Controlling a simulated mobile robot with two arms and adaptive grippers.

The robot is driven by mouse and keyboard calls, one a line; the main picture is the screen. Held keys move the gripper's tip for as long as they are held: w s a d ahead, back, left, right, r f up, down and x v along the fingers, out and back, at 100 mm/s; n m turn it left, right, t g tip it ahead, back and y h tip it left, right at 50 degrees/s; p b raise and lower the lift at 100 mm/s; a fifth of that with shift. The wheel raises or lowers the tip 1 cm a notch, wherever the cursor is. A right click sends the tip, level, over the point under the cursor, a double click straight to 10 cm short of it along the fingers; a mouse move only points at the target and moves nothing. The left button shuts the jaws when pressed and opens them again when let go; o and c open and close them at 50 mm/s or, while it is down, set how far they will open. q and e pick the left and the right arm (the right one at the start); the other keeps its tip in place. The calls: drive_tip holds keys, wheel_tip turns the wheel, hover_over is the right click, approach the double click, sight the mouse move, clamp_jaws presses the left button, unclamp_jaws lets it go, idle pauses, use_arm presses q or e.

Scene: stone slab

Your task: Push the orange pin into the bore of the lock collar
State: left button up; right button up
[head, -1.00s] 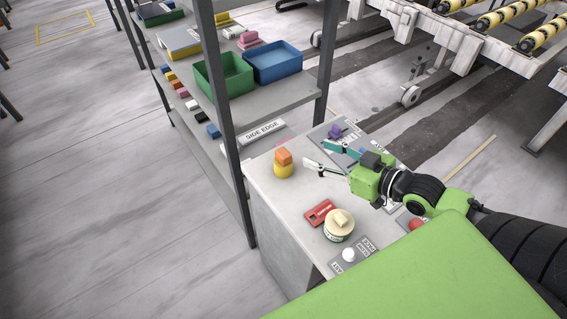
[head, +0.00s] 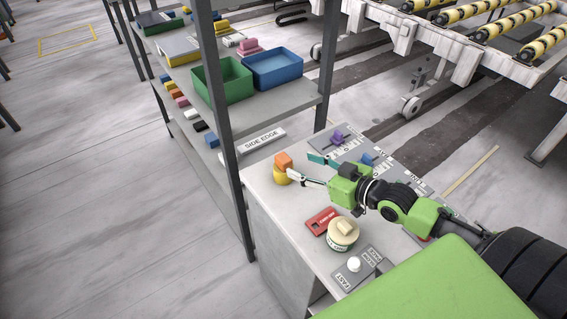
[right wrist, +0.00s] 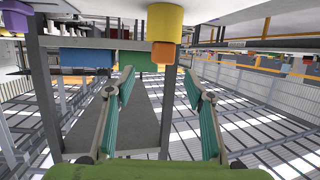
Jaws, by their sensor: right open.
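The orange pin (head: 283,159) stands upright on the yellow lock collar (head: 283,178), near the slab's far left edge. Most of the pin shows above the collar; how deep it sits in the bore is hidden. My right gripper (head: 299,165) is open and empty, its fingertips just right of the collar and pin. In the right wrist view, which looks upside down, the pin (right wrist: 163,53) hangs below the collar (right wrist: 165,22), beyond the spread fingers (right wrist: 160,78). No contact is clear. My left gripper is out of view.
On the slab (head: 285,220) are a red box (head: 321,220), a round cream-topped tin (head: 343,235), a white-knobbed panel (head: 354,265) and a panel with a purple knob (head: 338,135). A shelf post (head: 222,110) rises left of the slab; the shelf holds a green bin (head: 228,88) and blue bin (head: 277,72).

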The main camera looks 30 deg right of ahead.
sight(285, 159)
drive_tip(key=shift+x, duration=1.5)
drive_tip(key=shift+w+a+p, duration=0.25)
drive_tip(key=shift+w+p, duration=0.1)
drive_tip(key=shift+w, duration=0.05)
drive_tip(key=p+x, duration=0.1)
drive_tip(key=x, duration=0.2)
drive_tip(key=shift+a, duration=0.1)
drive_tip(key=shift+w+a+f, duration=0.2)
drive_tip(key=shift+w+f, duration=0.15)
drive_tip(key=shift+w, duration=0.25)
drive_tip(key=shift+r, duration=0.1)
clamp_jaws()
